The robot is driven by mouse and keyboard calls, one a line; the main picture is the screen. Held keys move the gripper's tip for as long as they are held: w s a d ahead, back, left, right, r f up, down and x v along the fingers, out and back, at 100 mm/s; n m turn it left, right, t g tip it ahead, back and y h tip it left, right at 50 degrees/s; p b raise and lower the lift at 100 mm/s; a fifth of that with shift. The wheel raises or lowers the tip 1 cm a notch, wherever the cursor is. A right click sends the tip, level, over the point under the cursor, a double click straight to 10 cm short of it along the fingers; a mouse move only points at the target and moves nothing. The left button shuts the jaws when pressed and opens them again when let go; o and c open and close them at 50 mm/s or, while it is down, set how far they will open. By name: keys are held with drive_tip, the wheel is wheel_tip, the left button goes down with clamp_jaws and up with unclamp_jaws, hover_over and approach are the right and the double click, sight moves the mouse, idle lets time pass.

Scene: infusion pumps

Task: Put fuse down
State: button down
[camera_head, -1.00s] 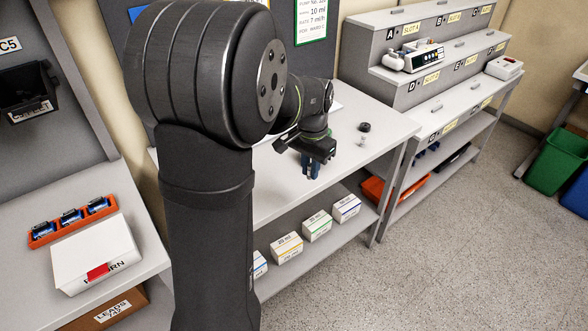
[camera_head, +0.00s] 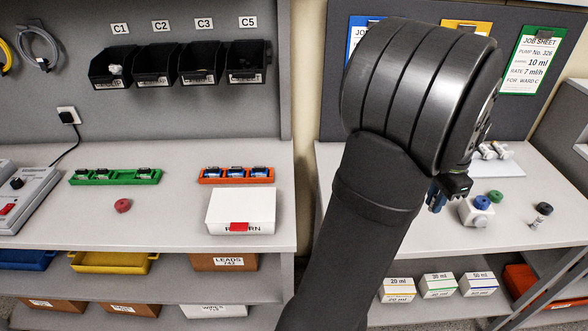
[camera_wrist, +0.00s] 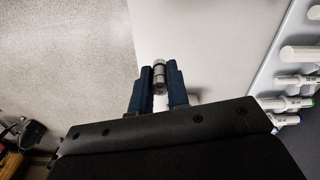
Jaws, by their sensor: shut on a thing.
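My gripper (camera_head: 437,195) is over the right-hand table, close to its front edge, with my arm covering much of it in the head view. In the wrist view my two blue fingers (camera_wrist: 160,88) are closed around a small silver and pale cylinder, the fuse (camera_wrist: 159,72). It is held upright in that picture between the fingertips. The fuse cannot be made out in the head view.
The left bench has a green rack (camera_head: 115,177), an orange rack (camera_head: 236,175), a red cap (camera_head: 122,206) and a white RETURN box (camera_head: 240,208).

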drive_tip(key=w+a, duration=1)
drive_tip(key=a, duration=0.1)
drive_tip(key=w+a+f, duration=0.1)
drive_tip(key=w+a, duration=0.2)
drive_tip(key=a, duration=0.8)
drive_tip(key=w+a+n, duration=0.1)
drive_tip(key=w+a, duration=0.2)
drive_tip(key=a, duration=0.9)
drive_tip(key=w+a+f, duration=0.1)
drive_tip(key=w+a, duration=0.3)
drive_tip(key=a, duration=0.7)
drive_tip(key=s+a+r+n, duration=0.2)
drive_tip(key=s+a+n, duration=0.25)
drive_tip(key=a, duration=0.85)
drive_tip(key=s+a+r+n, duration=0.1)
drive_tip(key=s+a+n, duration=0.4)
drive_tip(key=a, duration=0.7)
drive_tip(key=s+a+r+n, duration=0.25)
drive_tip(key=a+n, duration=0.45)
drive_tip(key=a, duration=0.6)
hover_over(76, 229)
drive_tip(key=f, duration=0.7)
drive_tip(key=shift+d+f, duration=0.25)
drive_tip(key=shift+s+a+f, duration=0.1)
drive_tip(key=shift+a, duration=0.05)
drive_tip(key=shift+f, duration=2)
